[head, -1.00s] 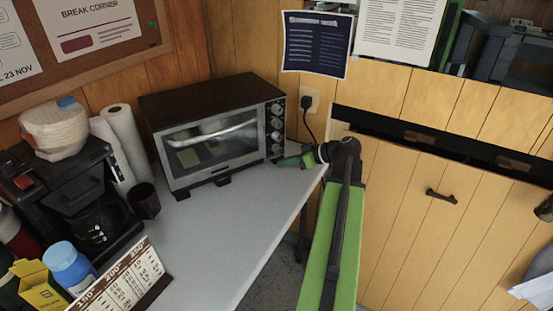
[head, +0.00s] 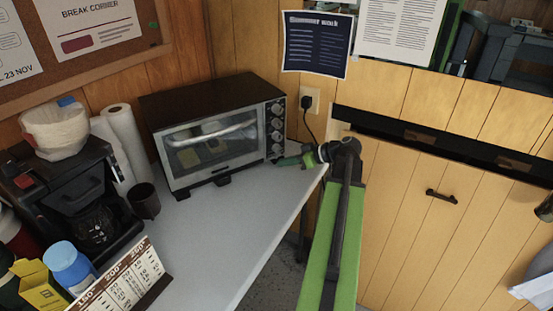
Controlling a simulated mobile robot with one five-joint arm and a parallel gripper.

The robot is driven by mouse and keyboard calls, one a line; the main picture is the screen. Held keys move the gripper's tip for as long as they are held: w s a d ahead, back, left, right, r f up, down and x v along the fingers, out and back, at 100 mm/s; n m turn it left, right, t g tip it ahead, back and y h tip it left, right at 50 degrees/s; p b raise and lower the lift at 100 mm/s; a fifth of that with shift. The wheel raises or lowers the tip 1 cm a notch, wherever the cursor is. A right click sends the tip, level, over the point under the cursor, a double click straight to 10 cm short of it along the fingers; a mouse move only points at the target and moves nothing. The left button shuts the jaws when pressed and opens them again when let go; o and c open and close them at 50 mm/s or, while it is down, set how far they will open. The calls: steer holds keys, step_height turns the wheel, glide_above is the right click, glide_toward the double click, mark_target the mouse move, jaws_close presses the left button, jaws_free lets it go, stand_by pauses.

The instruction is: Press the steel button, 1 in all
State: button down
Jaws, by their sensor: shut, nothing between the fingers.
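A toaster oven (head: 205,135) with a black top and a steel front stands at the back of the grey worktop. Its right-hand panel carries a column of round steel controls (head: 277,123). I cannot tell the steel button apart from the knobs; the lowest part of the panel is small and partly behind my gripper. My gripper (head: 279,161) is shut and empty. Its tip points left at the lower right corner of the oven front, just below the lowest controls. I cannot tell whether it touches the panel.
A coffee maker (head: 62,185), a dark mug (head: 145,200) and paper towel rolls (head: 122,140) stand left of the oven. A flip card stand (head: 125,280) is at the front left. The worktop (head: 215,235) before the oven is clear. A plugged socket (head: 310,100) is on the wall.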

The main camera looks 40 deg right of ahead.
stand_by(0.6)
steer(key=shift+w+d, duration=0.1)
steer(key=shift+w, duration=0.4)
steer(key=shift+w+d, duration=0.1)
steer(key=shift+w, duration=0.25)
stand_by(0.5)
steer(key=shift+s+a, duration=0.2)
steer(key=shift+s, duration=0.6)
steer(key=shift+s+a, duration=0.2)
steer(key=shift+s, duration=0.6)
steer(key=shift+s+a, duration=0.15)
steer(key=shift+s, duration=0.7)
steer(key=shift+s+a, duration=0.2)
steer(key=shift+s, duration=0.6)
